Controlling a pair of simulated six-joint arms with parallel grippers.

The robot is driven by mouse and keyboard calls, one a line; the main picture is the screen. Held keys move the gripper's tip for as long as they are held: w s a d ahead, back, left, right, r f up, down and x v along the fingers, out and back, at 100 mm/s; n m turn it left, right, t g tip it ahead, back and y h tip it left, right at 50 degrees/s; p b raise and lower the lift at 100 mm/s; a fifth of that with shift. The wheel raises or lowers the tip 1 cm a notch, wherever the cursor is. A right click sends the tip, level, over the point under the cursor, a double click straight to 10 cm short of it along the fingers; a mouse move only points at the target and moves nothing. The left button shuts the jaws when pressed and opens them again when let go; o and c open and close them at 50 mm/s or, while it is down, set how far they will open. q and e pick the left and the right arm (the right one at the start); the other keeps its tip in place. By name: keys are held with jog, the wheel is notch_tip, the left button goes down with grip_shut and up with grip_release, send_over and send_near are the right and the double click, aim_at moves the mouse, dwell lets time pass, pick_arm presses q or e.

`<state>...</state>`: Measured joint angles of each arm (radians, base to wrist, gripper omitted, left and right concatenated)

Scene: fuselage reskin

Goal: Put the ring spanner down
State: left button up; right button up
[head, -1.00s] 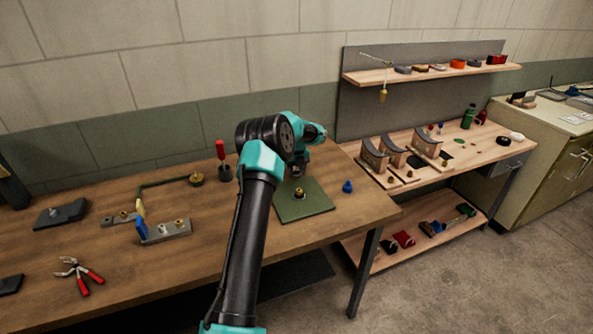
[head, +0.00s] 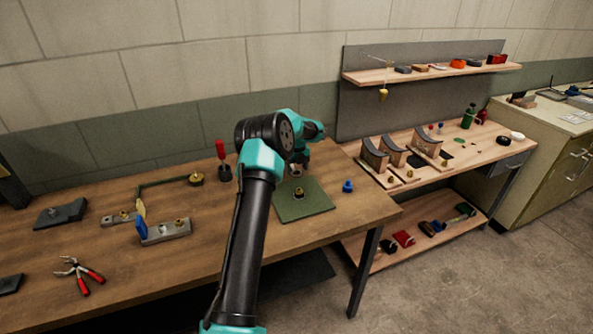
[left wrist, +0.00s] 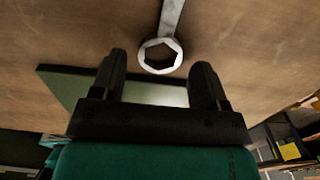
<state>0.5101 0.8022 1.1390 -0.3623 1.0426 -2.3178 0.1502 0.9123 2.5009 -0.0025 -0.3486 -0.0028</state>
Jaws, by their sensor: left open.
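The ring spanner (left wrist: 171,17) shows in the left wrist view as a grey metal shank with a hexagonal ring end. It appears to lie on the brown wooden bench (left wrist: 80,35), with its ring just beyond and between my fingertips. My left gripper (left wrist: 160,63) is open, with a clear gap between its two dark fingers, and nothing is clamped in it. In the head view my left gripper (head: 297,168) is small and partly hidden by its own arm, above the back edge of the green mat. I cannot make out the spanner there. My right gripper is not in view.
The green mat (head: 318,205) carries a brass fitting (head: 298,189). A blue piece (head: 347,186) stands to its right, near the bench edge. A red-handled screwdriver (head: 221,150) stands left of the arm. Pliers (head: 80,275) and a bracket (head: 165,232) lie further left.

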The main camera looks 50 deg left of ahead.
pick_arm(q)
notch_tip(320, 180, up, 11)
dwell(0.4)
jog(key=shift+d, duration=0.1)
